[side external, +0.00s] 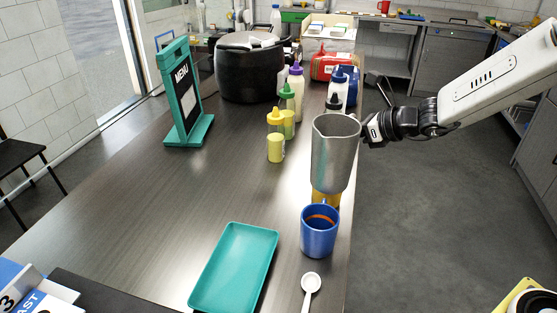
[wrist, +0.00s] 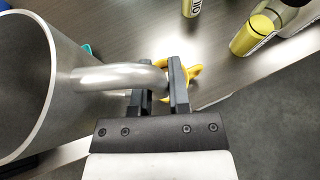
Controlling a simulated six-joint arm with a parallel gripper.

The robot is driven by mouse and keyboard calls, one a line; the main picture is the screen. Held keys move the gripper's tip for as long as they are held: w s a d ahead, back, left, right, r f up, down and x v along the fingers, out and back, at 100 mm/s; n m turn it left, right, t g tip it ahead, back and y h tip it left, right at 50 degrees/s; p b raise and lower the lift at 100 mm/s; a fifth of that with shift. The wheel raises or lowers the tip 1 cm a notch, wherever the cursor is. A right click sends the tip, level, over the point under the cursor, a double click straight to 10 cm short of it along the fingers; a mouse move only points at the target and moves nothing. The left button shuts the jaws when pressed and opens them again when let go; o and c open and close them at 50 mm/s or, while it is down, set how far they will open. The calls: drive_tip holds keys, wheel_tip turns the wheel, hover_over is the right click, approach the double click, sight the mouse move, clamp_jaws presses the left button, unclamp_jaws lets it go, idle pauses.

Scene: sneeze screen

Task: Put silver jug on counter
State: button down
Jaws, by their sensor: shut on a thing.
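The silver jug (side external: 335,155) is a tall grey metal cup with a spout, upright in the side external view. My gripper (side external: 369,131) is to its right and shut on its handle. In the wrist view the jug (wrist: 28,85) fills the left side, and its handle runs between the two black fingers of my gripper (wrist: 160,88). The jug appears held above the dark counter (side external: 215,200), near its right edge. Its base overlaps a yellow thing (side external: 326,198) behind it, so the exact height is hard to tell.
A blue mug (side external: 320,232) and a white spoon (side external: 310,290) are in front of the jug. A teal tray (side external: 236,268) lies front left. Yellow bottles (side external: 275,140), a menu stand (side external: 184,95) and a black pot (side external: 249,70) stand further back. The counter's left middle is clear.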

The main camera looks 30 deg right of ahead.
drive_tip(key=w+a+n+g+y, duration=0.2)
drive_tip(key=a+n+y, duration=0.1)
drive_tip(key=a, duration=0.5)
drive_tip(key=shift+w+a+f+n+g, duration=0.15)
drive_tip(key=shift+w+f+n+g, duration=0.15)
drive_tip(key=shift+n, duration=0.2)
drive_tip(key=shift+f, duration=0.1)
drive_tip(key=w+a+f, duration=0.2)
drive_tip(key=w+f, duration=0.7)
drive_tip(key=w, duration=0.4)
drive_tip(key=shift+a, duration=0.2)
drive_tip(key=shift+w+f, duration=0.1)
drive_tip(key=shift+f, duration=0.05)
drive_tip(key=shift+w+f, duration=0.15)
drive_tip(key=shift+f, duration=0.75)
drive_tip(key=shift+w+f, duration=0.1)
drive_tip(key=shift+f, duration=0.8)
